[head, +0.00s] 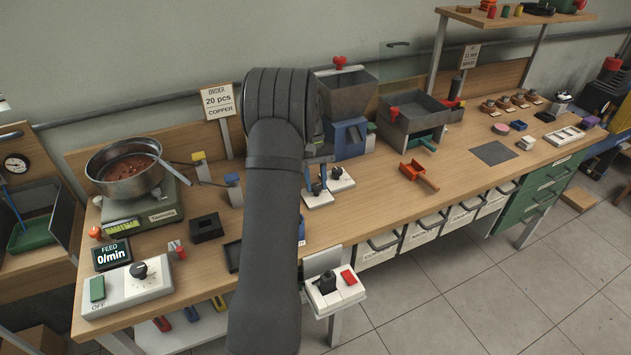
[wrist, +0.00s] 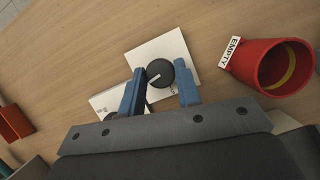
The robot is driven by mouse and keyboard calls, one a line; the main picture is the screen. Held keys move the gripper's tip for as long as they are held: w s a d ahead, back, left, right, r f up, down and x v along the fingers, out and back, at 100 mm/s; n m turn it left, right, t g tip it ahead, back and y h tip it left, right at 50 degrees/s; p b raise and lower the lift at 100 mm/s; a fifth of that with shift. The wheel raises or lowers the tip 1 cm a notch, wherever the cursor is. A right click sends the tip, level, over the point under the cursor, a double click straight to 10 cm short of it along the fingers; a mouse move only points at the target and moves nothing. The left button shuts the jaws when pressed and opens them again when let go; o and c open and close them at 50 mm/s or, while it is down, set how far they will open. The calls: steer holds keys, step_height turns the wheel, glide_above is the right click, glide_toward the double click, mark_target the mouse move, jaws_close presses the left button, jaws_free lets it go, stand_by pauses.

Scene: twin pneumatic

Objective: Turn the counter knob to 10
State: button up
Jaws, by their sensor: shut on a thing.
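The counter knob (wrist: 158,76) is a dark round knob with a pale pointer line, on a white square plate (wrist: 183,47) in the wrist view. The pointer line runs towards the lower left of that picture. My gripper (wrist: 160,72) has its two blue fingers on either side of the knob and is shut on it. A second white plate (wrist: 104,101) lies partly behind the left finger; its markings are too small to read. In the head view my gripper (head: 324,178) is low over the white plates on the bench, and my arm hides part of this area.
A red cup labelled EMPTY (wrist: 285,67) lies close to the right finger in the wrist view. An orange-red scoop (head: 412,170) lies right of the plates. A grey hopper (head: 346,92) stands behind them. A white box with a black knob (head: 327,284) sits at the front edge.

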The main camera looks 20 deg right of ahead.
steer(key=shift+m+t+y, duration=0.3)
steer(key=shift+m+y, duration=0.1)
steer(key=shift+m, duration=0.7)
steer(key=o, duration=1)
steer(key=shift+c, duration=0.2)
steer(key=shift+d+r, duration=0.1)
steer(key=v, duration=1.7)
steer(key=shift+w+d, duration=0.1)
steer(key=x, duration=1.7)
